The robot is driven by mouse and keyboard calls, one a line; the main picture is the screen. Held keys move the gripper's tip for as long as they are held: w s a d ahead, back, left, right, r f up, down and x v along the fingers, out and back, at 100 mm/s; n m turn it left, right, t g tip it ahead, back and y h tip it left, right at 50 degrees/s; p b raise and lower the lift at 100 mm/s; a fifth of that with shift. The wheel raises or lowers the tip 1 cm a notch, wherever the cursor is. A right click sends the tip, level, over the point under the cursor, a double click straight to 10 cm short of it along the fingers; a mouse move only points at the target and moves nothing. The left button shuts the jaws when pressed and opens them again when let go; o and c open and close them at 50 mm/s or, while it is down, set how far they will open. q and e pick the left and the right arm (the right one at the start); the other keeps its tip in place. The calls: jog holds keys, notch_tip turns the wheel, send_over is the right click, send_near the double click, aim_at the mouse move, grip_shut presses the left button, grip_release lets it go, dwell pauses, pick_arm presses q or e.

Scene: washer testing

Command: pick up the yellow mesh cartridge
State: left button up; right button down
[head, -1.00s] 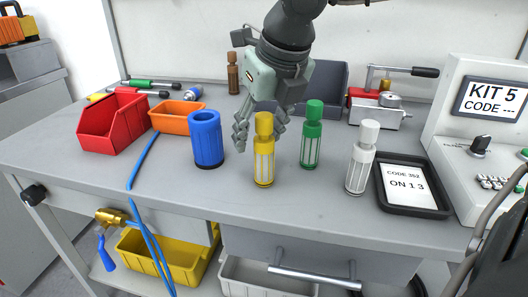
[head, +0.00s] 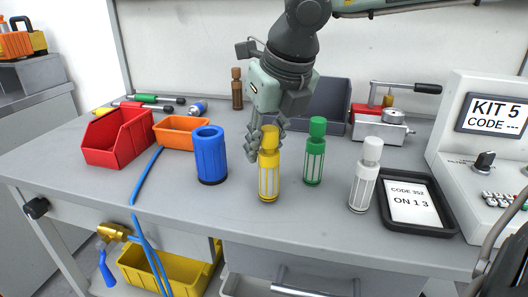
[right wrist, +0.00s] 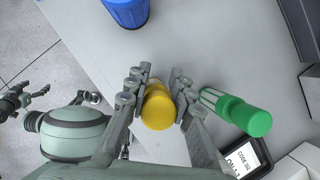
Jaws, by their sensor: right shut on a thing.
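The yellow mesh cartridge (head: 269,172) stands upright on the grey bench, between the blue cylinder and the green cartridge. My right gripper (head: 266,146) comes down from above and behind it, with its fingers at the cartridge's upper part. In the right wrist view the fingers (right wrist: 161,88) close on both sides of the yellow cartridge (right wrist: 158,110), whose round cap faces the camera. The right gripper is shut on it. Its base looks to be on or very near the bench top.
A green cartridge (head: 315,152) and a white cartridge (head: 365,178) stand to the right. A blue cylinder (head: 210,156) stands to the left. A black tray (head: 446,230) with a code card lies at the right. Red (head: 118,140) and orange (head: 180,134) bins are at the left.

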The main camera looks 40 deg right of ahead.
pick_arm(q)
notch_tip(320, 180, up, 4)
jog(key=shift+a+f+b, duration=0.1)
jog(key=shift+f+b, duration=0.15)
jog(key=shift+b, duration=0.4)
pick_arm(e)
jog(key=w+a+r, duration=0.2)
jog(key=a+r, duration=0.8)
jog(key=a, duration=0.1)
jog(key=shift+a, duration=0.3)
pick_arm(q)
jog(key=shift+f, duration=0.1)
